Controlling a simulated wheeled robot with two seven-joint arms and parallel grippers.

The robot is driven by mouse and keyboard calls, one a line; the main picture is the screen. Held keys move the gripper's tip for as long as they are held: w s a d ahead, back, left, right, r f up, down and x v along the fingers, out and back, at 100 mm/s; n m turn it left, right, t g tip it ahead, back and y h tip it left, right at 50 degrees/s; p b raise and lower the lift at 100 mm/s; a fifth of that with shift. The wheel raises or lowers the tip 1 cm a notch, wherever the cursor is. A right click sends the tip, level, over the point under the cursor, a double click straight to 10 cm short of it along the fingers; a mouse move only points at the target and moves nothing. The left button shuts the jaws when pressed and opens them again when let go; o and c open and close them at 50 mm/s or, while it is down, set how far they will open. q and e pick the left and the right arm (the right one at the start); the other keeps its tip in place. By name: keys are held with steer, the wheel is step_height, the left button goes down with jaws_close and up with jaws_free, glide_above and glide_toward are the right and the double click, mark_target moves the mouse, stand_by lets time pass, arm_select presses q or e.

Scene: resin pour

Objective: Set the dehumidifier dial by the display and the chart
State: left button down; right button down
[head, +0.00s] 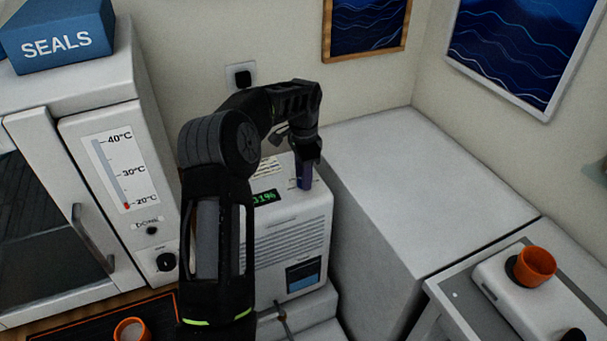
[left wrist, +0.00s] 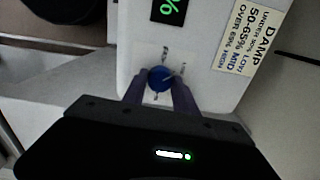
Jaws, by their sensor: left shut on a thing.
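The white dehumidifier (head: 290,236) stands by the wall, with a vent grille and a dark blue window on its front. Its green display (head: 264,198) seems to read 31%, but my arm crowds its left side; the left wrist view shows only the % sign on the display (left wrist: 169,9). The chart (left wrist: 248,36) is headed DAMP: under 50% LOW, 50-65% MID, over 65% HIGH. The blue dial (left wrist: 160,77) sits on top among small marks. My left gripper (head: 305,182) points down, shut on the dial, a finger on each side. The dial's setting is unclear.
A white oven-like cabinet (head: 150,150) with a temperature strip stands left, a blue SEALS box (head: 60,35) on top. A long white unit (head: 420,180) lies right. An orange cup (head: 535,265) stands at right, another (head: 131,330) at bottom left.

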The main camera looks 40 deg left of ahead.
arm_select(q)
steer(key=m+p, duration=0.1)
steer(key=m, duration=0.6)
steer(key=shift+r, duration=0.1)
steer(key=m, duration=0.4)
steer(key=shift+m+p, duration=0.35)
steer(key=shift+m, duration=1.25)
steer(key=c, duration=1)
jaws_free()
steer(key=shift+o, duration=0.2)
step_height(320, 180, up, 8)
steer(key=shift+f+b, duration=0.15)
steer(key=shift+b, duration=0.55)
